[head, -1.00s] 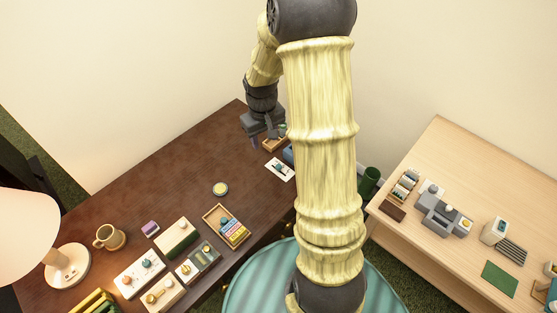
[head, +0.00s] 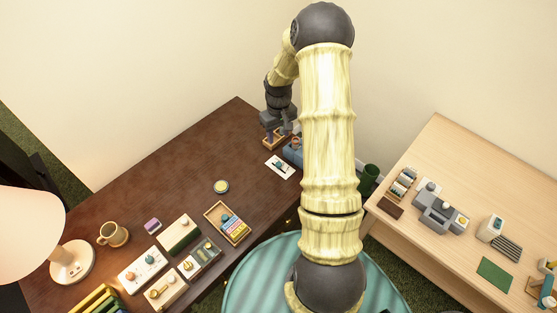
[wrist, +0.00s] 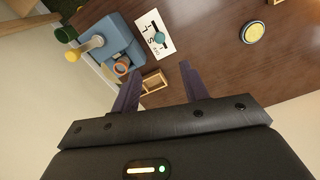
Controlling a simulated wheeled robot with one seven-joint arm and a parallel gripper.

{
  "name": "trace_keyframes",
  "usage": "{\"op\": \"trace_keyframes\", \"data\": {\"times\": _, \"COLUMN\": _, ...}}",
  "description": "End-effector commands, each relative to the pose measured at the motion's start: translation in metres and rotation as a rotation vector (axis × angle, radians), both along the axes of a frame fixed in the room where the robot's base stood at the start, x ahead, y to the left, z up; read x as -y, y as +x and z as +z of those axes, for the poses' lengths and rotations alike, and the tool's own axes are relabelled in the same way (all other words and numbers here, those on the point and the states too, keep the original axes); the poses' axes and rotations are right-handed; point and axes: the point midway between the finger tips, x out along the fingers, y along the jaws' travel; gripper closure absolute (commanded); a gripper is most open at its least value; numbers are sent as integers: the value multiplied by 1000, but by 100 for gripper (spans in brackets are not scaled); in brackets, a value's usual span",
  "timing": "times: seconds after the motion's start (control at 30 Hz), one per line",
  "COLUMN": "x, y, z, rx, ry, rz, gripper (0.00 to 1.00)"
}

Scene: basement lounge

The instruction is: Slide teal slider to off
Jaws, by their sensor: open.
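A white plate (head: 272,161) with a teal knob (head: 280,167) lies on the dark desk, to the right of the desk's middle. In the wrist view the plate (wrist: 147,24) carries black markings and the round teal knob (wrist: 159,38); the lettering is too small to read for sure. My gripper (wrist: 160,78) is open and empty, its dark fingers apart, with the plate beyond the fingertips and not touched. In the head view my gripper (head: 279,136) is over the desk's far corner, just behind the plate; its fingertips are partly hard to make out.
A small wooden tray (wrist: 146,87) lies near the fingertips. A blue device (wrist: 116,36) stands beside the plate. A round yellow-topped tin (head: 221,186) is on the open desk. Several panels, a mug (head: 112,234) and a lamp (head: 70,262) are at the left.

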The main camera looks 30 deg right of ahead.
Motion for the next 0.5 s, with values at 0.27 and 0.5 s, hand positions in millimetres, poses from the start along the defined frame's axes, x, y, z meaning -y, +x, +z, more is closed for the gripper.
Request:
{"op": "trace_keyframes", "data": {"times": 0.27, "x": 0, "y": -1, "z": -46, "rx": -4, "ry": 1, "rz": 1, "gripper": 55}}
{"op": "trace_keyframes", "data": {"times": 0.5, "x": 0, "y": -1, "z": -84, "rx": -3, "ry": 0, "rz": 1, "gripper": 55}}
